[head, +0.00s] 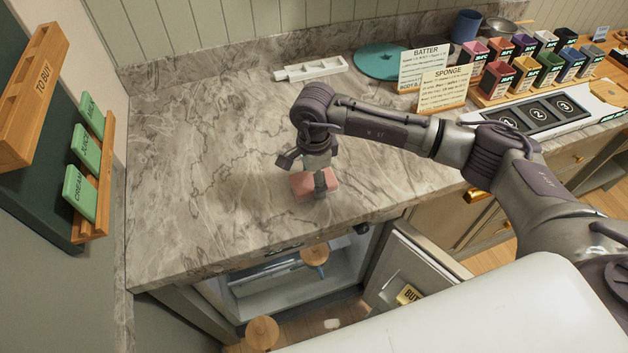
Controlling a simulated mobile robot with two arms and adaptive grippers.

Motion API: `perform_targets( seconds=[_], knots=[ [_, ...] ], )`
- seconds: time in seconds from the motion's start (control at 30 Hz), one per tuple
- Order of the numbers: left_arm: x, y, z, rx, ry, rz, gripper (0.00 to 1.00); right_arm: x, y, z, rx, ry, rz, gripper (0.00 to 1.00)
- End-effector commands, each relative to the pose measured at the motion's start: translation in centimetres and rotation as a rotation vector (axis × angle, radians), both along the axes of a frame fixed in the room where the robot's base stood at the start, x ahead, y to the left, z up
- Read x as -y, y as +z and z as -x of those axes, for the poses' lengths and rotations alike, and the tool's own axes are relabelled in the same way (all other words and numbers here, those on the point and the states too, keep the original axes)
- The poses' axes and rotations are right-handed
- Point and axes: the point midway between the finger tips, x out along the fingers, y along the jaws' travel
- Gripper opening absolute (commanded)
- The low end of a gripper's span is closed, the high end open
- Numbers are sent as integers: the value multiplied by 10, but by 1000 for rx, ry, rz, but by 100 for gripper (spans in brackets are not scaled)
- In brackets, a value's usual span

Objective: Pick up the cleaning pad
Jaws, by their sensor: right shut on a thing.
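The cleaning pad appears to be the small pink block (303,186) near the front of the grey marble counter, left of the picture's middle. My right gripper (321,182) reaches down over it from above and is shut on it, with a grey finger across its near side. The other finger is hidden. I cannot tell whether the pad touches the counter or is just above it. My left gripper is not in view.
The marble counter (205,190) is bare around the pad. A white tray (312,68), a teal disc (381,62) and recipe cards (444,88) stand behind. Several coloured boxes (498,80) fill the back right. Below the front edge, a cabinet door (420,265) stands open.

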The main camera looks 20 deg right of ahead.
Motion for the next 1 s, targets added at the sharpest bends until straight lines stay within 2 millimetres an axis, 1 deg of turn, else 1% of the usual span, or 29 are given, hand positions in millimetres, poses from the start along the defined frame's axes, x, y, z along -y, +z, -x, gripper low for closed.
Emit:
perform_targets(
  seconds=[0.17, 0.27, 0.37, 0.43, 0.6, 0.8, 0.9, 1.0],
  knots=[
    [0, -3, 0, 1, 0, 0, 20, 0, 4, 0, 2, 1, -1, 45],
    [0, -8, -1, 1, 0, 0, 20, 0, 12, -1, 4, 1, 0, 45],
    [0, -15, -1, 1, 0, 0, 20, 0, 25, -1, 6, 1, 0, 45],
    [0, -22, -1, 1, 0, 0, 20, 0, 38, -2, 7, 1, 0, 45],
    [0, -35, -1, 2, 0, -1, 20, 29, 60, 28, 5, -1, 2, 45],
    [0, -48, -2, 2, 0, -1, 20, 57, 86, 59, 4, -2, 2, 45],
    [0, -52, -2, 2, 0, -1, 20, 67, 96, 71, 3, -1, 2, 45],
    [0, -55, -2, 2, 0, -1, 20, 74, 104, 79, 2, -1, 0, 45]
  ],
)
